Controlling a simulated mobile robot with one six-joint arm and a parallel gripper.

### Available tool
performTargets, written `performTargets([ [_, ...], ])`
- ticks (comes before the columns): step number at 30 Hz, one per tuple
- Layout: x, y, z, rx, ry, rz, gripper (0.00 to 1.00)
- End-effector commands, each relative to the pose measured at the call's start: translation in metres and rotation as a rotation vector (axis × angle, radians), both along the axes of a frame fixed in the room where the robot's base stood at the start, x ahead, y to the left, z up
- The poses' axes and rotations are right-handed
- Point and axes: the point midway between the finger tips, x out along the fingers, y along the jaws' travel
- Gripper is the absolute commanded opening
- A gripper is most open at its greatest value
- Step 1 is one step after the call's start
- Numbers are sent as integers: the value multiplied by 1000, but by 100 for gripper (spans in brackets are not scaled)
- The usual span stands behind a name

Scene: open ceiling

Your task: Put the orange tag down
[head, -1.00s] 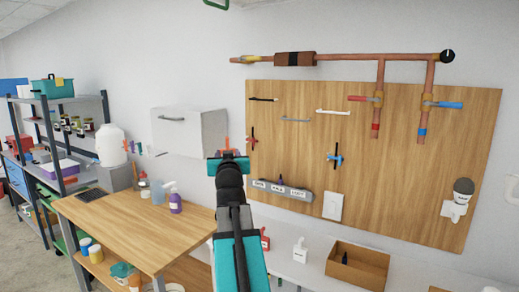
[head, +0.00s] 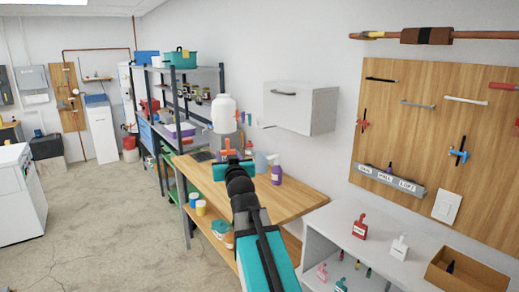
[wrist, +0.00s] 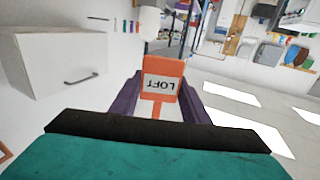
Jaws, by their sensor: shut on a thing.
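The orange tag (wrist: 161,85) is held between the dark fingers of my gripper (wrist: 160,103) in the wrist view. Its label reads LOFT, upside down in that view. In the head view my gripper (head: 233,158) is raised in front of the wooden workbench, with a bit of the orange tag (head: 228,147) showing at its tip. The tag is in the air, apart from any surface.
A wooden-topped bench (head: 290,200) carries a purple spray bottle (head: 275,170). A white shelf unit (head: 345,222) at right holds red (head: 360,228) and white (head: 399,248) tags and an open wooden box (head: 465,275). Open floor (head: 110,220) lies at left.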

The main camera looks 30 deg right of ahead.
Motion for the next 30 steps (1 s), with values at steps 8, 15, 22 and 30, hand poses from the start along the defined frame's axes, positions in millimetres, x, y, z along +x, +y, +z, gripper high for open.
performTargets([
  [8,28,107,-25,1,0,146,20],
  [15,39,191,-43,5,-1,257,20],
  [22,41,234,-52,6,-4,312,20],
  [30,41,239,-53,6,-4,319,20],
])
